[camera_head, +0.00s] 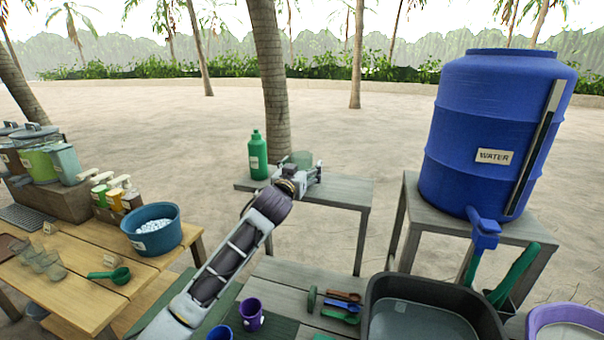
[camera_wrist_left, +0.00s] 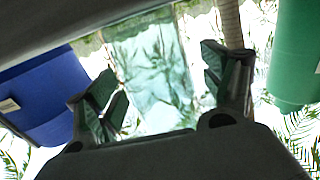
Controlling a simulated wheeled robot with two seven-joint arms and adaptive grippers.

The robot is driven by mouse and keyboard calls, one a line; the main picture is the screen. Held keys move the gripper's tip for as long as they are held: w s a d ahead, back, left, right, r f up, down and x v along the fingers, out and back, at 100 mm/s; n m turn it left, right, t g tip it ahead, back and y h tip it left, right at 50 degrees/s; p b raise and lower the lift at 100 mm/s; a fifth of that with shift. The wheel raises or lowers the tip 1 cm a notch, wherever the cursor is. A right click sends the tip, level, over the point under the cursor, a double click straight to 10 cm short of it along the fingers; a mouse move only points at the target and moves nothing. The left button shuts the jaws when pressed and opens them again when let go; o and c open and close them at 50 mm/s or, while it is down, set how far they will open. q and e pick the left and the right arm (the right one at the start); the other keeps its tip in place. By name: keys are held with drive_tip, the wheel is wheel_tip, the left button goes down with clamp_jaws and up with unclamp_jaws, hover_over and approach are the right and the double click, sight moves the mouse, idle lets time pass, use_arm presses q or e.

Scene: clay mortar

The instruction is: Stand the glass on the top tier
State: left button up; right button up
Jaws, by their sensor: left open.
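A pale green, see-through glass (camera_head: 302,157) shows upright just behind my left gripper (camera_head: 312,174), over the small grey back table (camera_head: 345,190). The gripper hides its lower part, so I cannot tell whether its base rests on the tabletop. In the left wrist view the glass (camera_wrist_left: 150,70) fills the space ahead of and between the two spread fingers of my left gripper (camera_wrist_left: 166,95). The fingers are open. I cannot tell whether either one touches the glass. My right gripper is not in view. No structure clearly marked as a top tier can be made out.
A green bottle (camera_head: 258,155) stands left of the glass on the back table. A big blue water barrel (camera_head: 490,130) stands at right. The wooden table (camera_head: 75,285) at left holds glasses and a blue tub (camera_head: 152,230). A dark basin (camera_head: 425,310) and purple cup (camera_head: 251,313) are in front.

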use_arm(q)
drive_tip(key=shift+c, duration=0.5)
drive_tip(key=c, duration=1.2)
drive_tip(key=shift+c, duration=0.2)
wheel_tip(320, 180, up, 10)
drive_tip(key=shift+b, duration=0.3)
